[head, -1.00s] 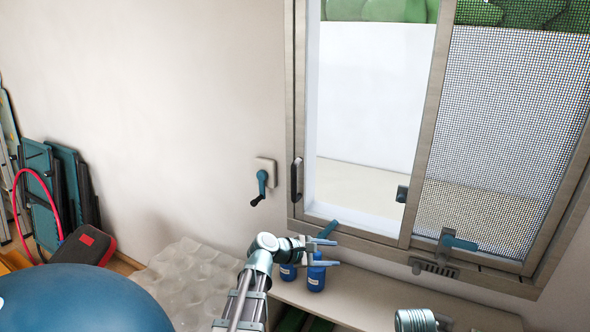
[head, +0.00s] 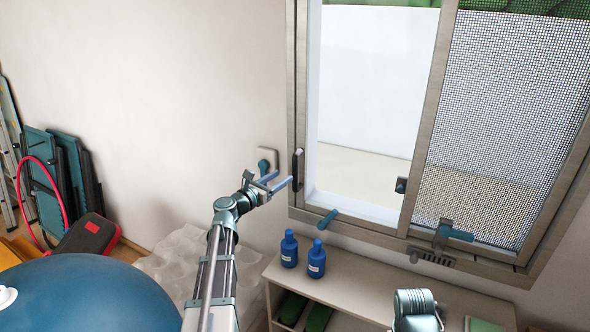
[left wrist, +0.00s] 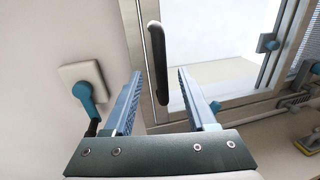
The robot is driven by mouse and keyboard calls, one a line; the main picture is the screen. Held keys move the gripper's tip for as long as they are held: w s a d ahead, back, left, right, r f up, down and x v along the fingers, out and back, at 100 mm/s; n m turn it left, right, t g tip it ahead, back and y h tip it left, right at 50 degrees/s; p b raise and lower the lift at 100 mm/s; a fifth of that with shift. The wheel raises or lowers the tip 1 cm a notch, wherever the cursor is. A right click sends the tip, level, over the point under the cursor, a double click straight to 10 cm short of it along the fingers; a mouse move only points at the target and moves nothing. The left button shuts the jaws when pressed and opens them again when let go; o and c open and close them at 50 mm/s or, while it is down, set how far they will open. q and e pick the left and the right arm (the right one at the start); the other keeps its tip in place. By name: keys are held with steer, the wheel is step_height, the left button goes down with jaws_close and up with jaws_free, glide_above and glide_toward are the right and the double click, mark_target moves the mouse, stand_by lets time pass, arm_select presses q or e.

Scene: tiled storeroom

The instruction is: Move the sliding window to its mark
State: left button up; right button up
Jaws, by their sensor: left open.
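The sliding window (head: 428,120) has a pale frame and stands in the wall at the right, with a clear pane at its left and a mesh screen at its right. A dark upright handle (head: 298,170) sits on its left frame; it also shows in the left wrist view (left wrist: 156,62), ahead of the fingers. My left gripper (head: 282,182) is open and empty, just left of and slightly below this handle, apart from it as far as I can tell. My right gripper is out of view; part of my right arm shows at the bottom. I cannot make out a mark.
A wall crank (head: 266,162) is close behind my left gripper. Two blue bottles (head: 289,250) stand on a low shelf (head: 365,290) under the window. A blue ball (head: 80,295) and folded chairs (head: 55,180) are at the left.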

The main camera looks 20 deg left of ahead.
mark_target(293, 170)
arm_select(q)
steer(key=x, duration=0.8)
steer(key=shift+w, duration=0.1)
steer(key=shift+c, duration=0.2)
jaws_close()
stand_by(1.0)
